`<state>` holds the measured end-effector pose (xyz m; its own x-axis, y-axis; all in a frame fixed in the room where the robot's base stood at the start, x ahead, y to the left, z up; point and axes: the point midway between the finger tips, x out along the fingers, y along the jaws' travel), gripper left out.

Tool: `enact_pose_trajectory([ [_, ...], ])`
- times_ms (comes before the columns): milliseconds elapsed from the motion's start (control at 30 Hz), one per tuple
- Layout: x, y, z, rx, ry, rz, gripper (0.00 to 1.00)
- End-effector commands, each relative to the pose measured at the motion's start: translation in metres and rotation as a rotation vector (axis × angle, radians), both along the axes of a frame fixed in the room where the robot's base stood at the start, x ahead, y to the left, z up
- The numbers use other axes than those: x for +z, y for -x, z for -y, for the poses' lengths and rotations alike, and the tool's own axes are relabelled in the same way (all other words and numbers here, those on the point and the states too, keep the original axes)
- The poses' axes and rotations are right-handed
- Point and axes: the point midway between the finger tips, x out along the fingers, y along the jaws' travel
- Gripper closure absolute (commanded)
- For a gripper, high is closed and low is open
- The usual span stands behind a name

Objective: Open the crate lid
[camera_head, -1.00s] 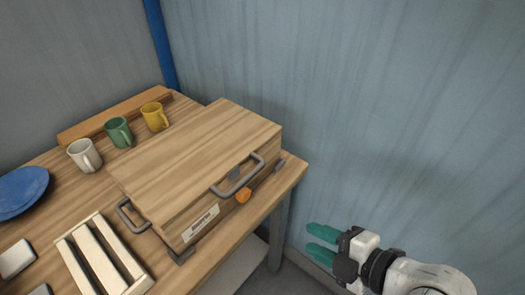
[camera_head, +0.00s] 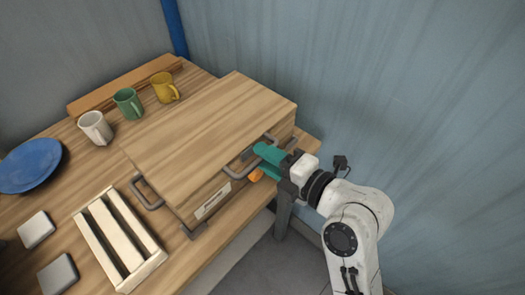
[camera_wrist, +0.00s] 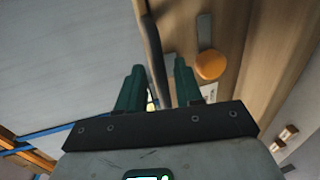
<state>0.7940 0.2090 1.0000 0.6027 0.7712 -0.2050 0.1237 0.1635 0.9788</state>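The wooden crate stands on the table with its flat lid (camera_head: 210,125) shut. A grey bar handle (camera_head: 240,172) sticks out from its front edge, partly hidden by my gripper. An orange latch knob (camera_head: 256,175) sits below the handle on the crate front; it also shows in the wrist view (camera_wrist: 210,63). My gripper (camera_head: 261,160), with teal fingers, is at the front handle. In the wrist view, the fingers (camera_wrist: 158,85) are apart and the handle bar (camera_wrist: 152,50) runs between them, with gaps visible on both sides.
A slatted wooden rack (camera_head: 120,240) stands left of the crate in front. A white mug (camera_head: 96,128), a green mug (camera_head: 128,103) and a yellow mug (camera_head: 165,88) stand behind it. A blue plate (camera_head: 28,165) lies at the far left. The wall is close on the right.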

Motion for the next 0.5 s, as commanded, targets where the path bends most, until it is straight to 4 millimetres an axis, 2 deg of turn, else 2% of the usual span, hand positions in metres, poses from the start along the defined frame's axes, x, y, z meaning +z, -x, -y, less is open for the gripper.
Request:
enact_pose_trajectory([
  [200,-0.0027,-0.0086,-0.0121,0.001,0.000,0.000,0.65],
  [500,-0.0037,-0.0092,-0.0126,0.001,0.001,-0.001,0.67],
])
